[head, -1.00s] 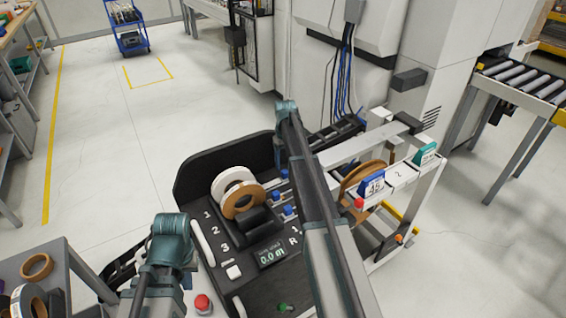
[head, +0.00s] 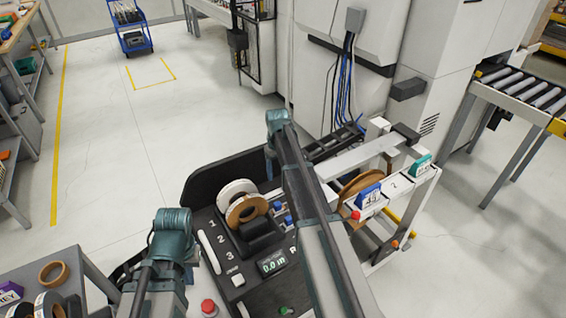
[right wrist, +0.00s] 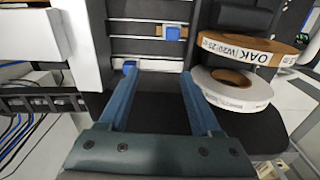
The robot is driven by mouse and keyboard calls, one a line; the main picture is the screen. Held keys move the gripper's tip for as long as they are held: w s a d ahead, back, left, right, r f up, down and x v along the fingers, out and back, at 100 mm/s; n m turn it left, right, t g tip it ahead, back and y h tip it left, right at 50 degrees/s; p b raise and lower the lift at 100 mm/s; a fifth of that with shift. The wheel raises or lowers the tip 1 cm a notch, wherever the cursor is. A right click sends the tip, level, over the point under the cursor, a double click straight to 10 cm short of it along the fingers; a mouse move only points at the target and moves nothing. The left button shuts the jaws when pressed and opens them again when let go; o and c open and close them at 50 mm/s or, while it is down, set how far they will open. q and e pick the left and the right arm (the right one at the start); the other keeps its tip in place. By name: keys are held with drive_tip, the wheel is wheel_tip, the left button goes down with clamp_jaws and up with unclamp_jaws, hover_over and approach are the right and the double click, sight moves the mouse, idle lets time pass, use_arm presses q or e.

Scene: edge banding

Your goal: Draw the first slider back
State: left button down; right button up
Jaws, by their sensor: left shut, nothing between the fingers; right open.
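The black console (head: 222,181) carries blue slider knobs, one at the back (head: 279,206) and one nearer (head: 289,220), partly covered by my right arm. In the right wrist view, one blue knob (right wrist: 173,33) sits on an upper rail. Another blue knob (right wrist: 130,67) is at the left end of a lower rail, by my left-hand fingertip. My right gripper (right wrist: 157,78) is open, its fingers reaching toward this lower rail with nothing between them. I cannot tell which slider is the first. My left gripper is out of sight; only its arm shows.
A white edge-band roll (head: 236,190) and an oak roll (head: 246,209) stand on the console beside the sliders. A display (head: 272,266) reads 0.0 m. A white frame (head: 350,156) stands at the right. A grey cart (head: 84,265) with rolls is at the lower left.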

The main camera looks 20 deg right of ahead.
drive_tip(key=s+a, duration=0.7)
drive_tip(key=s, duration=0.3)
drive_tip(key=s+a, duration=0.8)
drive_tip(key=s, duration=0.2)
drive_tip(key=shift+s+a, duration=0.3)
drive_tip(key=shift+r, duration=0.1)
